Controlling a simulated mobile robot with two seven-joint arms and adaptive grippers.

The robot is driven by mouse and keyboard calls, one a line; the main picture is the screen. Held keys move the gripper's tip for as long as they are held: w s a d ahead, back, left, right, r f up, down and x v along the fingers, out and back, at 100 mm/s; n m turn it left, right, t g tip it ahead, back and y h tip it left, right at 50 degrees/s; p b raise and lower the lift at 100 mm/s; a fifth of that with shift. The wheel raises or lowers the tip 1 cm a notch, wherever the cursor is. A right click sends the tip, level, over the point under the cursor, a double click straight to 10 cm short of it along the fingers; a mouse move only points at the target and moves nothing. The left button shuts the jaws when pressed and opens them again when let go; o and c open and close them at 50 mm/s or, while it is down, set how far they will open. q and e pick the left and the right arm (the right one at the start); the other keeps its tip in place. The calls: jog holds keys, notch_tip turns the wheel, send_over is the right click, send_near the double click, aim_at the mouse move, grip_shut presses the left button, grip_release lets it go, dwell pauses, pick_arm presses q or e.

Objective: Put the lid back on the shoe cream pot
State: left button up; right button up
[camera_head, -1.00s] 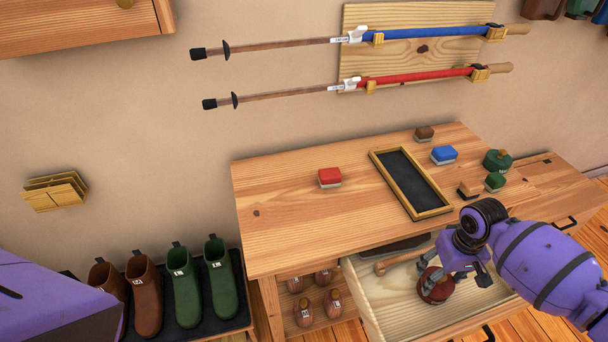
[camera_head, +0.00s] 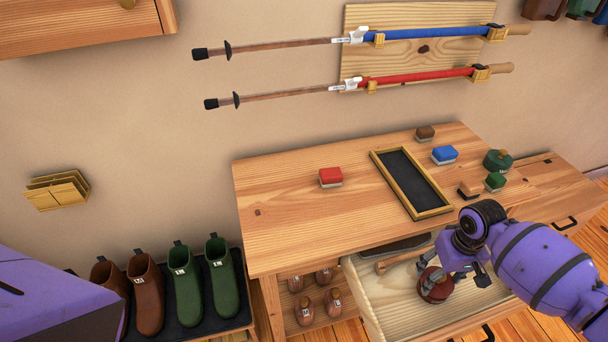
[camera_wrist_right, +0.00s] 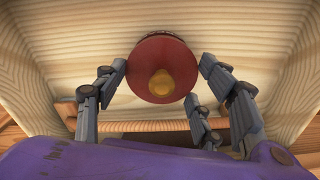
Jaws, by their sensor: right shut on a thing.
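A round dark-red pot or lid (camera_head: 436,286) with a wooden knob is in the open drawer (camera_head: 386,305). In the right wrist view the red round top (camera_wrist_right: 148,84) faces me, its knob in the middle, with a dark edge behind it. My right gripper (camera_head: 455,274) reaches down into the drawer and is shut on this red piece, with fingers on both sides (camera_wrist_right: 163,88). I cannot tell whether a pot body is under it. A green shoe cream pot (camera_head: 497,161) with a knobbed top stands at the table's right. My left gripper is out of view.
A wooden-handled brush (camera_head: 402,260) lies at the drawer's back. The left tabletop is mostly clear. Boots (camera_head: 185,280) stand at lower left.

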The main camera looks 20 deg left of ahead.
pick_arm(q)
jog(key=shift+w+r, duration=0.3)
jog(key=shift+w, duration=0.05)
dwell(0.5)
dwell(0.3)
pick_arm(e)
jog(key=o, duration=1)
jog(key=o, duration=0.4)
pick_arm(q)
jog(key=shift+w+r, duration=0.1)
